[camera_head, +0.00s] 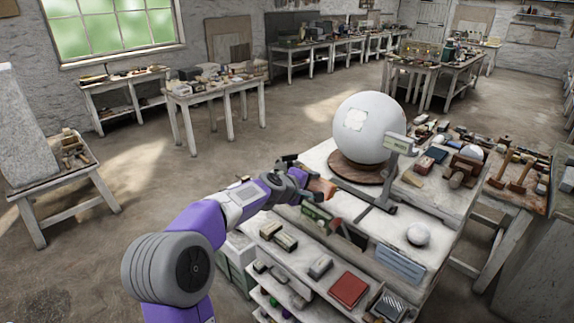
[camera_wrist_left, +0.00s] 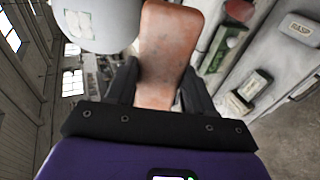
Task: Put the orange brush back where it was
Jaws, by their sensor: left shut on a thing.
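My left gripper (camera_head: 308,189) is beside the large white sphere, over the near left part of the workbench. It is shut on the orange brush (camera_head: 324,189), which shows as a flat orange-brown body. In the left wrist view the brush (camera_wrist_left: 165,60) stands up between the two dark fingers of the gripper (camera_wrist_left: 160,88). The large white plaster sphere (camera_head: 368,128) rests on a round brown wooden base (camera_head: 356,168). My right gripper is not in view.
A grey stand (camera_head: 389,180) with a green label rises right of the sphere. A green and red tool (camera_head: 320,216) lies below the gripper. A small white ball (camera_head: 418,235) sits on the bench front. A shelf holds a red block (camera_head: 348,290) and several small boxes.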

